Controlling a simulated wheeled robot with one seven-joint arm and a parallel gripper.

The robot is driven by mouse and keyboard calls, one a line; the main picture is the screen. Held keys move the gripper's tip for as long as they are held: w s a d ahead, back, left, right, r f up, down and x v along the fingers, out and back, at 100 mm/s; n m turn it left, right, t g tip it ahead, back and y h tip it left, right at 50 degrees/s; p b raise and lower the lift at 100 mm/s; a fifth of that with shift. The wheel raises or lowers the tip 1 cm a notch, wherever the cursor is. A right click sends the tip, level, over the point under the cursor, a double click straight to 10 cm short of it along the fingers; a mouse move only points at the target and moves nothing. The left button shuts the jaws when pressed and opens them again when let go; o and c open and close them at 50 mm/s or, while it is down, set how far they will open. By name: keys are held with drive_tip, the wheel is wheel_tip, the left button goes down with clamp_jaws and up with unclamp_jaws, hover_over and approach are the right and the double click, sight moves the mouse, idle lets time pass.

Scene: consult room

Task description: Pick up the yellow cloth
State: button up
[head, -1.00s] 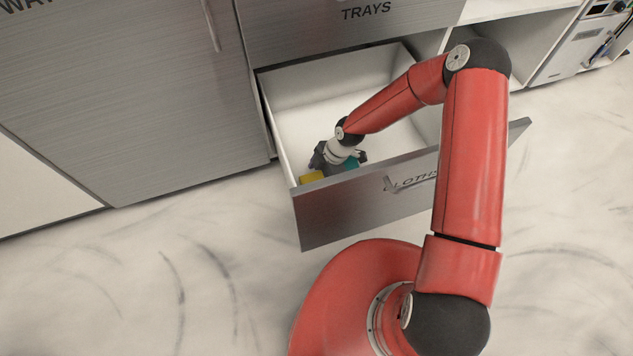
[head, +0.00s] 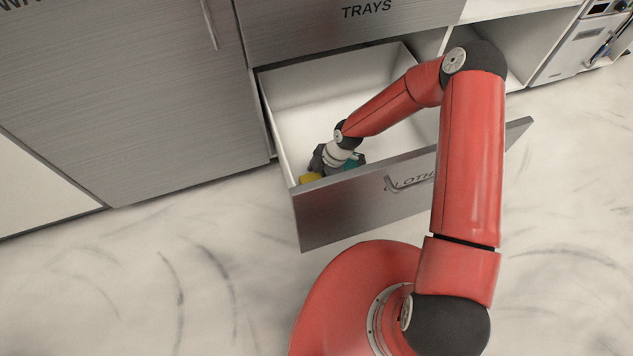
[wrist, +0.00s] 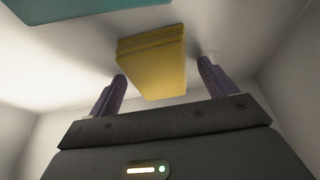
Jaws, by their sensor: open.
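The yellow cloth (wrist: 152,62) is a folded block inside the open drawer. In the wrist view it lies between and just beyond the two fingertips of my gripper (wrist: 162,85), which is open. A gap shows beside the cloth on the right; the left finger is close to its edge. In the head view only a small part of the yellow cloth (head: 311,177) shows at the drawer's front left corner. My gripper (head: 325,163) is down in the drawer there, its fingers mostly hidden.
A teal cloth (head: 354,160) lies to the right of the yellow one; it also shows at the top left of the wrist view (wrist: 75,8). The drawer's front panel (head: 350,207) and side walls stand close around my gripper. The back of the drawer is clear.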

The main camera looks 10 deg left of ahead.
drive_tip(key=c, duration=1.1)
drive_tip(key=shift+r, duration=0.1)
drive_tip(key=shift+r+p, duration=0.5)
wheel_tip(320, 180, up, 19)
drive_tip(key=p, duration=0.2)
drive_tip(key=shift+r, duration=0.2)
